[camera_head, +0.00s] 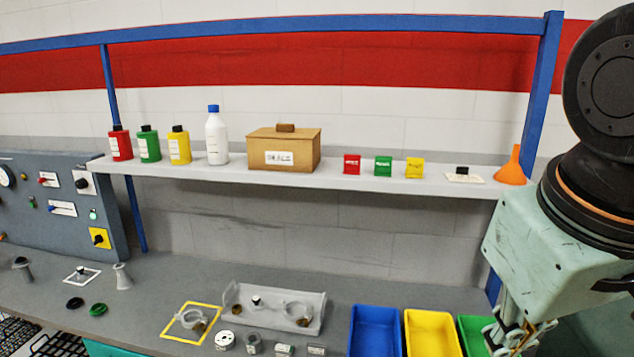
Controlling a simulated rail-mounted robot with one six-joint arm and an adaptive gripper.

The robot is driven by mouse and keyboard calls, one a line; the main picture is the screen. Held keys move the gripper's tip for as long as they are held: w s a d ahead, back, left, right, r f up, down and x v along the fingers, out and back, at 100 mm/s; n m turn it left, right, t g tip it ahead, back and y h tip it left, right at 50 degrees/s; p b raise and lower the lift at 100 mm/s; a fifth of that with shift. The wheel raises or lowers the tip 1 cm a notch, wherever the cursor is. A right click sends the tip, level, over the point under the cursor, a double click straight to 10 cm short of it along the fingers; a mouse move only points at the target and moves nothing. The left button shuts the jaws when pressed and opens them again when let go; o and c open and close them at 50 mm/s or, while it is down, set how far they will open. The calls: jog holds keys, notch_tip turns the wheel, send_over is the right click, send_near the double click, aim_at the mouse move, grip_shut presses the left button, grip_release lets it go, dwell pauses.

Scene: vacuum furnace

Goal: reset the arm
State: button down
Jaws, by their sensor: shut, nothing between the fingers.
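My arm fills the right edge of the view. My gripper (518,343) points down at the lower right, in front of the green bin (473,338) and partly hiding it. Its fingertips are at or past the bottom edge of the picture. It is shut and no object shows in it.
A shelf (370,184) holds bottles, a wooden box (284,150), small coloured boxes and an orange funnel (513,168) close to my arm. Below stand a blue bin (375,332), a yellow bin (430,335) and a grey tray (262,312). A control panel (60,215) is at left.

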jog(key=s+a+m+y, duration=0.1)
jog(key=s+a, duration=0.1)
jog(key=s, duration=0.3)
jog(key=shift+s+r, duration=0.3)
jog(key=shift+a, duration=0.1)
dwell(1.0)
